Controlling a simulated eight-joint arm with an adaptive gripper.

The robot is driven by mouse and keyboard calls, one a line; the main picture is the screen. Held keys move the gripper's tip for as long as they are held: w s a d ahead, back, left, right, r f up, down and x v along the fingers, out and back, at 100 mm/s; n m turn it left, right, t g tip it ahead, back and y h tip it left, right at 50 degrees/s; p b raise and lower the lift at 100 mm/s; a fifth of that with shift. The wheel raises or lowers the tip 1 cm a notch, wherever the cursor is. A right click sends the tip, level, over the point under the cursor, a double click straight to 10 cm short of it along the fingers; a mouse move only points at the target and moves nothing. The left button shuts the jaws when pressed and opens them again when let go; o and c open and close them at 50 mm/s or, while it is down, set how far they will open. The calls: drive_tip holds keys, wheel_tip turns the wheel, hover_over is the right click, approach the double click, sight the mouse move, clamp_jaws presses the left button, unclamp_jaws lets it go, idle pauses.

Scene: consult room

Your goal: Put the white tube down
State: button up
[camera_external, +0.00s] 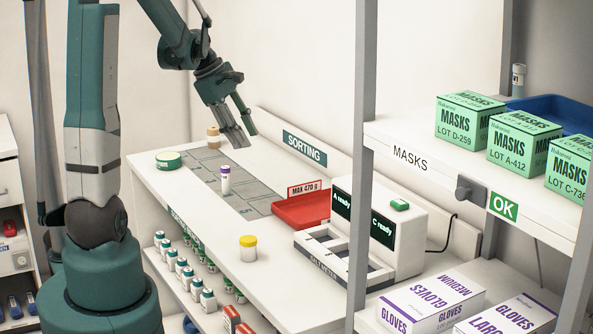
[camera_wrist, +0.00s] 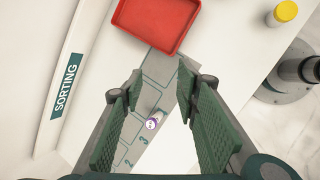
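The white tube (camera_external: 225,183) with a purple cap stands upright on the grey numbered mat (camera_external: 255,193) on the sorting table. The wrist view shows the tube (camera_wrist: 155,120) from above, with its purple-ringed cap, between the lines of the two fingers. My gripper (camera_external: 244,140) is above the table, with a clear gap between it and the tube. In the wrist view my gripper (camera_wrist: 158,80) has its two green fingers wide apart, with nothing held between them.
A red tray (camera_external: 303,211) lies beside the mat's near end. A white device (camera_external: 385,235) with screens stands at the right.

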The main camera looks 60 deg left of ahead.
drive_tip(key=s+d+r+m+y, duration=0.1)
drive_tip(key=d+r+m, duration=0.3)
drive_tip(key=d, duration=0.7)
drive_tip(key=s+d+r+m, duration=0.1)
drive_tip(key=d+r+m, duration=0.2)
drive_tip(key=d+m, duration=0.55)
drive_tip(key=s+d+m, duration=0.3)
drive_tip(key=d, duration=0.3)
drive_tip(key=s+d+m+t, duration=0.1)
drive_tip(key=s+d+m, duration=0.3)
drive_tip(key=d, duration=0.3)
drive_tip(key=s+d+r+m+t+y, duration=0.1)
drive_tip(key=s+d+m, duration=0.3)
drive_tip(key=d, duration=0.3)
drive_tip(key=shift+s+d, duration=0.2)
